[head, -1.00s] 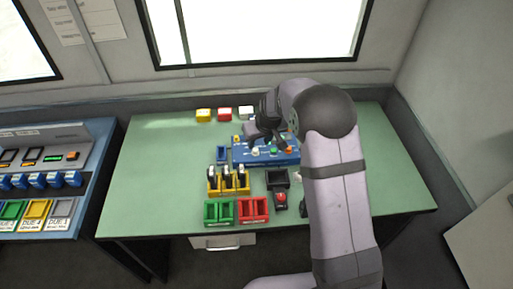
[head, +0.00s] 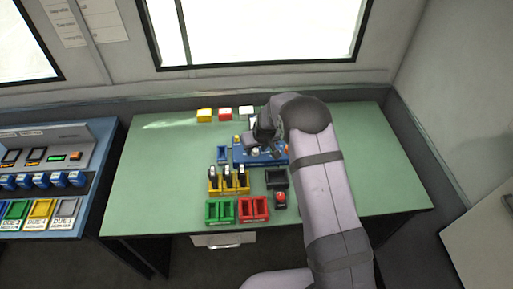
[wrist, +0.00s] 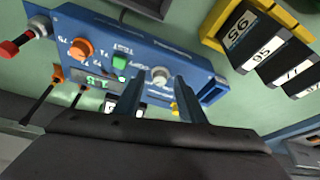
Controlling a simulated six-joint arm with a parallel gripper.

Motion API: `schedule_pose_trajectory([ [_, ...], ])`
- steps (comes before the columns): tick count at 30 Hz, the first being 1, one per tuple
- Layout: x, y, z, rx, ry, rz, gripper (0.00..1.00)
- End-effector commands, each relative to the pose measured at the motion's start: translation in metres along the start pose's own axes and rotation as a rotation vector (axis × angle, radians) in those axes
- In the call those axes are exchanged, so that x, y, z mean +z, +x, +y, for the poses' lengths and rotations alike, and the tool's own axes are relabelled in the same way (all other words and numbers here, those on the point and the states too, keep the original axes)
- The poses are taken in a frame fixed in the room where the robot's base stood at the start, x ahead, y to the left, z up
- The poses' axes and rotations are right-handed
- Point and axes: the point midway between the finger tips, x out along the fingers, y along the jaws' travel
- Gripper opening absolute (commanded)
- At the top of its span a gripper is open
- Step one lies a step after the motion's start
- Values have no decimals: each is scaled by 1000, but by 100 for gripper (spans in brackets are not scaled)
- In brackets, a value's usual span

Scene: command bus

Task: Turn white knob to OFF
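The blue control panel (head: 240,158) lies on the green table and fills the middle of the wrist view (wrist: 205,62). Its white knob (wrist: 160,75) shows just beyond my fingertips, in line with the gap between them. A small pale spot below my gripper in the head view is the white knob (head: 255,153). My gripper (wrist: 160,84) is open, its two dark fingers apart with nothing between them. In the head view my gripper (head: 260,142) is over the panel. I cannot tell whether a finger touches the knob. The knob's markings are too small to read.
The panel also has an orange knob (wrist: 81,49), a green button (wrist: 119,62) and a yellow part (wrist: 175,108). A yellow rack (head: 229,190) with several numbered dark pieces stands in front. Green (head: 221,211) and red (head: 253,209) trays lie nearer the front edge.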

Motion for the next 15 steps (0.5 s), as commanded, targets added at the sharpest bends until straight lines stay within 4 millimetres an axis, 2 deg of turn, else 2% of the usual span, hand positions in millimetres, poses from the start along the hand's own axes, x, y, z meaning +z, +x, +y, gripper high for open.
schedule_pose_trajectory([
  [4, 0, 0, 0, 0, 0, 0, 34],
  [8, 0, 0, 0, 0, 0, 0, 3],
  [9, 0, 0, 0, 0, 0, 1, 0],
  [15, 0, 0, 0, -1, -3, 1, 0],
])
